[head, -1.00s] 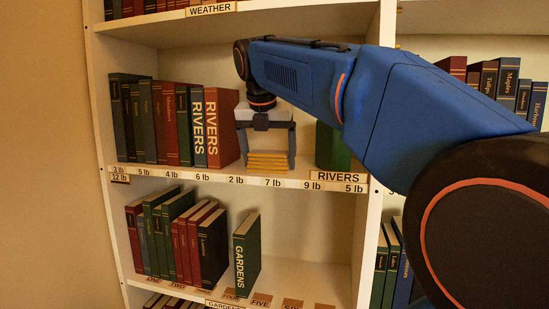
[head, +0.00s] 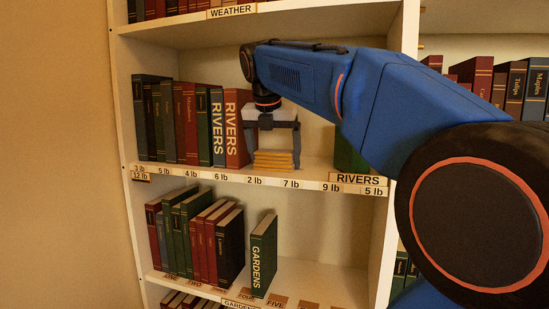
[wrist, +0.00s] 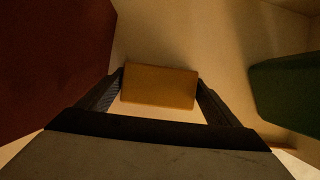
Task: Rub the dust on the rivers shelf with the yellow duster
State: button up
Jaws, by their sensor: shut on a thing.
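The yellow duster (head: 273,161) is a ridged yellow block on the rivers shelf (head: 310,174). My gripper (head: 274,158) is shut on it, one finger at each side, pointing down. In the wrist view the duster (wrist: 159,87) sits between the fingertips (wrist: 160,92), over the pale shelf board. The duster appears to be at shelf level, but I cannot tell whether it touches the board. No dust is clearly visible; any under the duster is hidden.
A green book (head: 350,152) stands to the right, partly behind my arm. The WEATHER shelf (head: 190,28) is above. Below, a GARDENS book (head: 263,256) stands on its shelf.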

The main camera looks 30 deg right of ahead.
aim_at(288, 151)
jog(key=shift+w+d, duration=0.2)
jog(key=shift+d, duration=0.15)
jog(key=shift+s+d+f, duration=0.1)
jog(key=shift+s+d, duration=1)
jog(key=shift+s, duration=0.35)
jog(key=shift+s+d, duration=1.15)
jog(key=shift+s, duration=0.35)
jog(key=shift+s+d+f, duration=0.1)
jog(key=shift+s+d, duration=1)
jog(key=shift+s, duration=0.35)
jog(key=shift+r, duration=0.1)
jog(key=shift+w, duration=0.1)
jog(key=shift+w+a+r, duration=0.15)
jog(key=shift+w+a, duration=1)
jog(key=shift+w, duration=0.3)
jog(key=shift+w+a, duration=1.2)
jog(key=shift+w, duration=0.3)
jog(key=shift+w+a, duration=0.5)
jog(key=shift+w, duration=0.2)
jog(key=shift+w+a, duration=0.5)
jog(key=shift+w, duration=0.15)
